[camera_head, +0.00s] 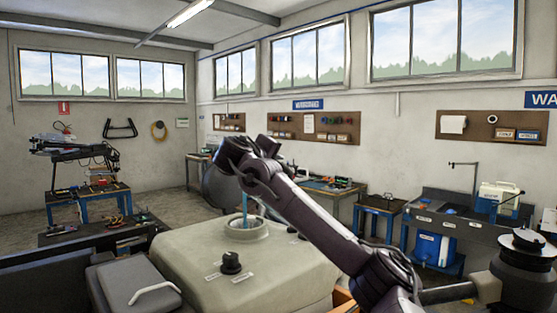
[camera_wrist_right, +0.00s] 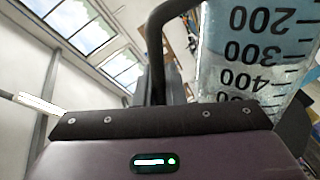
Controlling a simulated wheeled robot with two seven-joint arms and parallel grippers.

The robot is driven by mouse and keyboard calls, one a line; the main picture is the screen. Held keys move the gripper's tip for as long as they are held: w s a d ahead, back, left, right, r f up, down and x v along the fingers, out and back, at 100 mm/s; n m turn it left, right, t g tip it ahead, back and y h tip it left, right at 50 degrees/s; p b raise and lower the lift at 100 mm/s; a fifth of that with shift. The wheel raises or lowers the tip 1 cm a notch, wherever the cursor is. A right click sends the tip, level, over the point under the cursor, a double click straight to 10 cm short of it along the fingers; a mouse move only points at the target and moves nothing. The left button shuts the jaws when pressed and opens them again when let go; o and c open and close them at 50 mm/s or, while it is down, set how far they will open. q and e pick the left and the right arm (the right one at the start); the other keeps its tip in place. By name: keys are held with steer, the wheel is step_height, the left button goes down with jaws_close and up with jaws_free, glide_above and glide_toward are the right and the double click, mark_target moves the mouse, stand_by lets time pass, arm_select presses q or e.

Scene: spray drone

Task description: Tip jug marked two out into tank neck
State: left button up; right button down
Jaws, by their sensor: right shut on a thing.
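My right gripper (camera_head: 232,150) is shut on the dark handle (camera_wrist_right: 155,40) of a clear measuring jug (camera_wrist_right: 255,55). The jug's printed scale shows upside down in the right wrist view, with pale blue liquid behind it; its mark "two" does not show. In the head view the gripper is above the tank neck (camera_head: 246,230), and my arm largely hides the jug. A thin blue streak (camera_head: 244,205), which looks like liquid, runs down from under the gripper into the neck. The neck is a pale open ring on the beige tank (camera_head: 300,270). My left gripper is out of view.
A black knob-like cap (camera_head: 230,262) stands on the tank top in front of the neck. A grey lid with a pale handle (camera_head: 153,292) lies to the left. Blue-legged benches (camera_head: 380,205) and a sink unit (camera_head: 460,225) stand along the back wall.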

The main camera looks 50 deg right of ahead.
steer(key=shift+w+a+f+n, duration=0.15)
steer(key=shift+w+f+n, duration=0.15)
steer(key=shift+w+n, duration=0.4)
steer(key=shift+w+a+f+n+g, duration=0.15)
steer(key=shift+w+f+n+g, duration=0.1)
steer(key=shift+w+f+n, duration=0.45)
steer(key=shift+w+a+f+n+g, duration=0.1)
steer(key=shift+w+f+n+g, duration=0.15)
steer(key=shift+w+f+n, duration=0.45)
steer(key=shift+w+a+r+n+g, duration=0.15)
steer(key=shift+w+r+n, duration=0.1)
steer(key=shift+w, duration=0.25)
steer(key=shift+w+r+n+g, duration=0.15)
steer(key=shift+w+n, duration=0.1)
steer(key=shift+w, duration=0.2)
stand_by(1.4)
